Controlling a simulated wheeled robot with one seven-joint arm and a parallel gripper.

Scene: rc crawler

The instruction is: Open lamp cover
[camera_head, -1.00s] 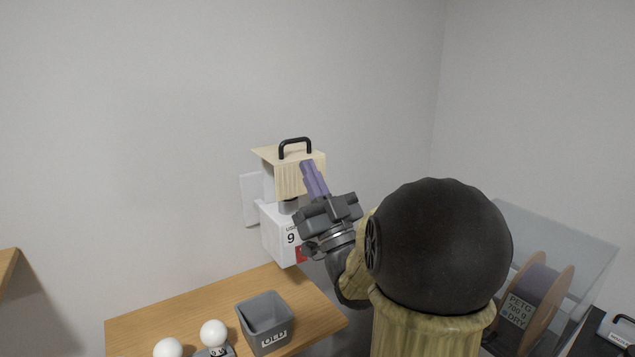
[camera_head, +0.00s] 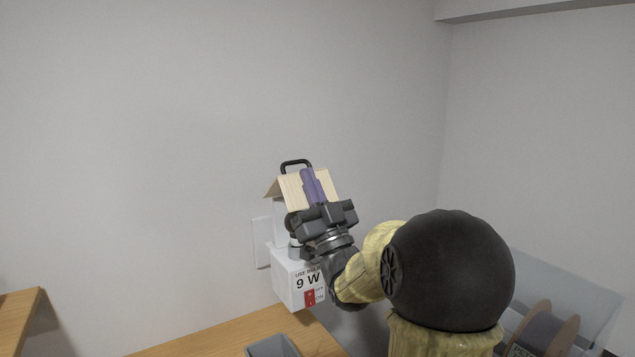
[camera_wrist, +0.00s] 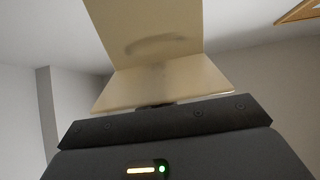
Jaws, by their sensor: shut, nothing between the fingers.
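The lamp cover (camera_head: 291,190) is pale wood with a black handle (camera_head: 296,164) on top. It sits tilted over the white lamp housing (camera_head: 281,222), its front panel sloping outward. My gripper (camera_head: 308,172) is shut and empty. Its purple fingers lie against or just in front of the front panel; I cannot tell exact contact. In the wrist view two faces of the cover (camera_wrist: 155,84) fill the middle, close ahead of the gripper body. The fingertips and the inside of the housing are hidden.
The wooden table (camera_head: 225,332) carries a grey bin (camera_head: 272,346). A clear-lidded spool box (camera_head: 575,285) stands at right. The wall is close behind the lamp.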

